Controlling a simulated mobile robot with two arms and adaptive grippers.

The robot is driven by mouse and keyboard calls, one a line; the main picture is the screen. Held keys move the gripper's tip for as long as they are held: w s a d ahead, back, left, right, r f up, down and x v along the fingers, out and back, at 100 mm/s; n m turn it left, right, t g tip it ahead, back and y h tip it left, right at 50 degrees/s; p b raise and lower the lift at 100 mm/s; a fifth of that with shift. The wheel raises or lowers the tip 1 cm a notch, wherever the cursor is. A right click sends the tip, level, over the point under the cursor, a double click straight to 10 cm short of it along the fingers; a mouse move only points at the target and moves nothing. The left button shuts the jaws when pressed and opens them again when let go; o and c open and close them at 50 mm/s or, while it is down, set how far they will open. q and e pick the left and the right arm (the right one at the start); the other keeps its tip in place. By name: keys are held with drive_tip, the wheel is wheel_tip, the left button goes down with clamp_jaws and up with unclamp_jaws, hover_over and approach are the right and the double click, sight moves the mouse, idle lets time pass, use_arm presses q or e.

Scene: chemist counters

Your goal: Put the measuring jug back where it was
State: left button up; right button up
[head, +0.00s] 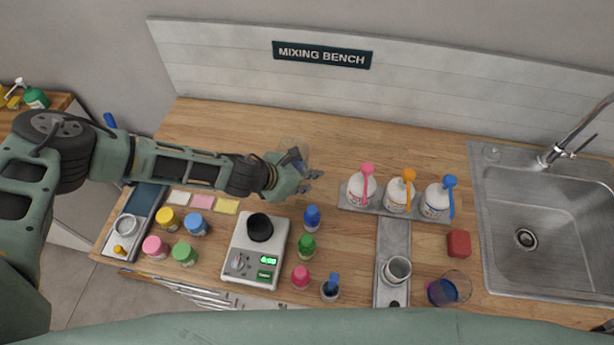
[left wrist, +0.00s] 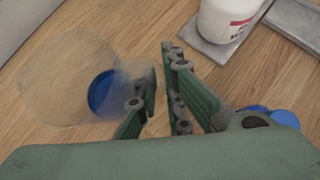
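A clear measuring jug (head: 294,146) stands on the bench behind my left gripper in the head view, partly hidden by it. It is faint, with a dark blue patch. In the left wrist view the clear jug (left wrist: 62,75) with its blue patch is left of the fingers, and one finger overlaps its edge. I see no grip on the jug. My right gripper is not in view.
A scale (head: 240,270) bearing a black cup stands in front, with small capped bottles beside it. A tray (head: 347,203) of white bottles is to the right. A clear vessel with blue liquid (head: 448,290) stands near the sink (head: 545,215).

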use_arm(q)
drive_tip(key=o, duration=0.4)
drive_tip(key=shift+r, duration=0.15)
drive_tip(key=shift+s+a+r, duration=0.15)
drive_tip(key=shift+a+r, duration=0.2)
drive_tip(key=shift+r, duration=0.05)
drive_tip(key=b+v, duration=0.1)
drive_tip(key=v, duration=1)
drive_tip(key=shift+f, duration=0.1)
